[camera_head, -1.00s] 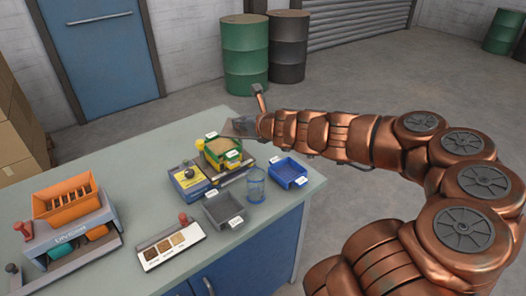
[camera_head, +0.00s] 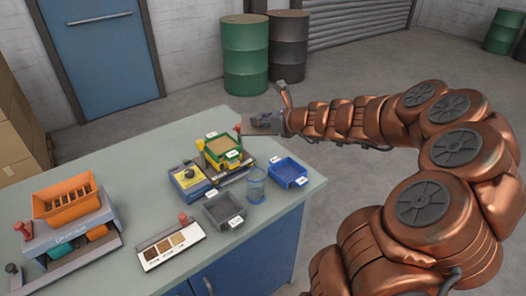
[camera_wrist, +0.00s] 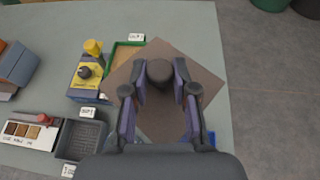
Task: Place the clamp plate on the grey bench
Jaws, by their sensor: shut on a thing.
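My gripper (camera_head: 284,122) is out past the bench's back right edge in the head view. It is shut on the knob of the clamp plate (camera_wrist: 160,118), a flat brownish square plate, which sits turned like a diamond below the fingers in the wrist view. My gripper (camera_wrist: 160,80) grips the dark round knob at the plate's middle. In the head view only a thin part of the plate (camera_head: 262,127) shows. The plate appears to be held above the bench. The grey bench (camera_head: 120,165) has a wide bare top at its back left.
A green-and-yellow box with tan filling (camera_head: 222,150), a yellow-topped unit (camera_head: 188,181), a grey tray (camera_head: 222,209), a blue tray (camera_head: 289,172) and a clear blue cup (camera_head: 256,184) crowd the bench's right part. An orange-hopper machine (camera_head: 66,205) stands left.

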